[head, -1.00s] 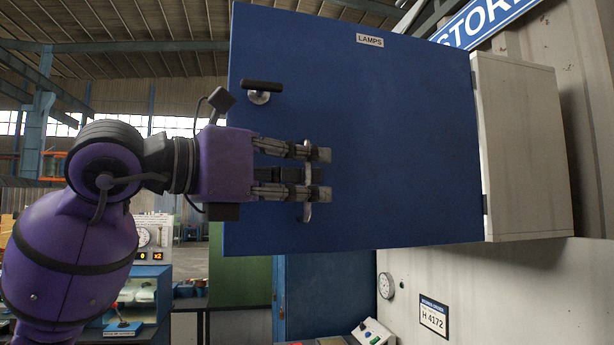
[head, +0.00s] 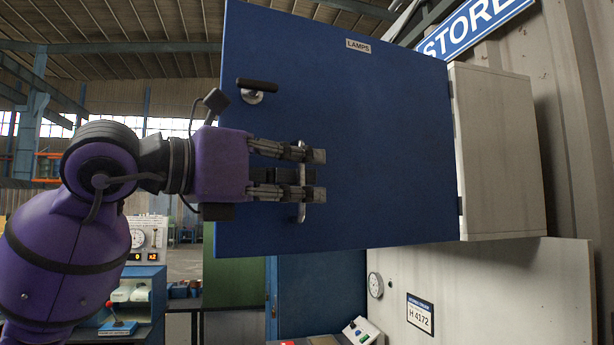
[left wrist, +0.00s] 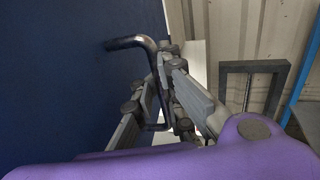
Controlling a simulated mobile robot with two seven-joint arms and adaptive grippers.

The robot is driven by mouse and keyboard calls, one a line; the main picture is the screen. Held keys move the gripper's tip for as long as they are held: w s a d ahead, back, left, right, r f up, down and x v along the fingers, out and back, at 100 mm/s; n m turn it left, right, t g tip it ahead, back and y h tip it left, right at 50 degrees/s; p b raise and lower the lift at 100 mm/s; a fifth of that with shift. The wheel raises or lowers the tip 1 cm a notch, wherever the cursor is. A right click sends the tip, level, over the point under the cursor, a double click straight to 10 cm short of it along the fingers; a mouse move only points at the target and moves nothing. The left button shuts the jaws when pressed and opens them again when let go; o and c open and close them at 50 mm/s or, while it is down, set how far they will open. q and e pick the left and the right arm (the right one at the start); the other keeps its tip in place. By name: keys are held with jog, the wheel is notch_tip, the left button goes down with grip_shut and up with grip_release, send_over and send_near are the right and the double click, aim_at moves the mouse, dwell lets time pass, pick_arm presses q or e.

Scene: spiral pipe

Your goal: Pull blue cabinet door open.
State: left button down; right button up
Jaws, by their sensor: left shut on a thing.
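The blue cabinet door (head: 385,150), labelled LAMPS, hangs on hinges at its right edge. Its free left edge looks nearer to me than the hinge edge, so it appears swung out; the cabinet's inside is hidden. A dark knob-like lever (head: 256,90) is at the upper left of the door. My left gripper (head: 313,175) is shut on the metal door handle (head: 302,212) below it. In the left wrist view the bent handle (left wrist: 150,52) passes by the fingers (left wrist: 175,95) beside the blue door (left wrist: 55,90). My right gripper is not in view.
The pale cabinet body (head: 500,150) is fixed at the right, by a corrugated wall (head: 575,120) and a STORE sign (head: 475,28). A blue bench machine (head: 135,295) stands lower left.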

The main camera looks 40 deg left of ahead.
pick_arm(q)
jog(key=shift+f, duration=0.15)
jog(key=c, duration=2.2)
grip_release()
jog(key=shift+o, duration=0.2)
jog(key=shift+s+a, duration=0.2)
jog(key=shift+s, duration=0.1)
jog(key=v, duration=1.2)
